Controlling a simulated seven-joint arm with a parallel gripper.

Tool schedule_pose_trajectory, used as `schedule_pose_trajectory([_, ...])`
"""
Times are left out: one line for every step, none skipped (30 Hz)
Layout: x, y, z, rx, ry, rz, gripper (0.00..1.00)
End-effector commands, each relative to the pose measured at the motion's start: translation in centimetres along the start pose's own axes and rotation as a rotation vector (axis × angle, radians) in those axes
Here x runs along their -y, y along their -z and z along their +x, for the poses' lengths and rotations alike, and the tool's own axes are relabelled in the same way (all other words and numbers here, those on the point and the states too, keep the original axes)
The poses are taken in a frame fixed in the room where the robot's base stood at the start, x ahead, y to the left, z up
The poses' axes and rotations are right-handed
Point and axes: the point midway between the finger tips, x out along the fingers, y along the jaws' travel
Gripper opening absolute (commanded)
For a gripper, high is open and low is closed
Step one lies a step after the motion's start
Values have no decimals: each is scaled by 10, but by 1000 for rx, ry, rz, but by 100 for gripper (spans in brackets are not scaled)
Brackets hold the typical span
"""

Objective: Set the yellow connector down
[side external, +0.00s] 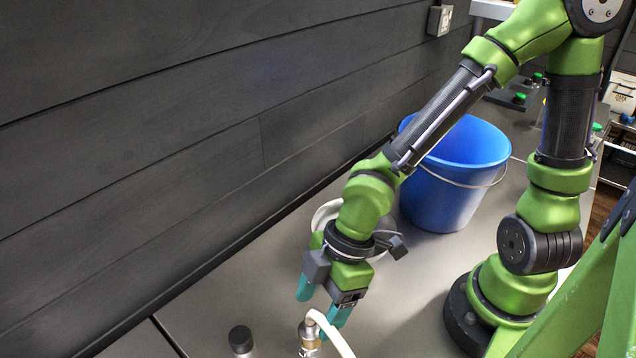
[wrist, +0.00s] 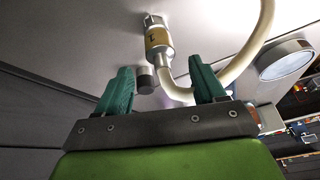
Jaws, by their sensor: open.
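The yellow connector (side external: 309,336) is a metal fitting with a yellow band and a white hose on one end. In the side view it is near the bottom edge, looks upright, and its lower end is cut off. In the wrist view the connector (wrist: 158,40) shows whole, beyond the fingertips and apart from them. My gripper (side external: 320,304) is open and empty, with its teal fingers just above and behind the connector in the side view. In the wrist view the gripper (wrist: 160,68) has a wide gap between its fingers.
A white hose (side external: 332,334) curves away from the connector. A dark-capped cylinder (side external: 240,339) stands to its left. A blue bucket (side external: 447,190) and a partly hidden white round vessel (side external: 323,214) stand behind my gripper. A dark wall borders the grey worktop (side external: 222,290).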

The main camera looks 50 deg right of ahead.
Motion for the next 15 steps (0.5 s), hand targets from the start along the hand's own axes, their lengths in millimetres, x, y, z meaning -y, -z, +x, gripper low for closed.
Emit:
schedule_pose_trajectory([-1,-1,-2,1,-3,2,69])
schedule_pose_trajectory([-1,-1,-3,1,-3,2,69])
schedule_pose_trajectory([-1,-1,-4,2,-2,2,69])
schedule_pose_trajectory([-1,-1,-5,2,-2,3,69])
schedule_pose_trajectory([0,-1,-6,3,-1,1,69])
schedule_pose_trajectory([0,-1,-6,3,-1,1,69])
schedule_pose_trajectory([0,-1,-7,3,-1,-1,69])
schedule_pose_trajectory([0,-1,-7,4,0,-1,69])
schedule_pose_trajectory([0,-2,-7,6,-1,2,69])
schedule_pose_trajectory([-1,-3,-7,11,-4,6,69])
schedule_pose_trajectory([-2,-4,-7,19,-8,14,69])
schedule_pose_trajectory([-5,-8,-7,34,-18,33,69])
schedule_pose_trajectory([-7,-12,-7,48,-28,53,69])
schedule_pose_trajectory([-11,-16,-7,65,-43,78,69])
schedule_pose_trajectory([-17,-23,-8,90,-66,118,69])
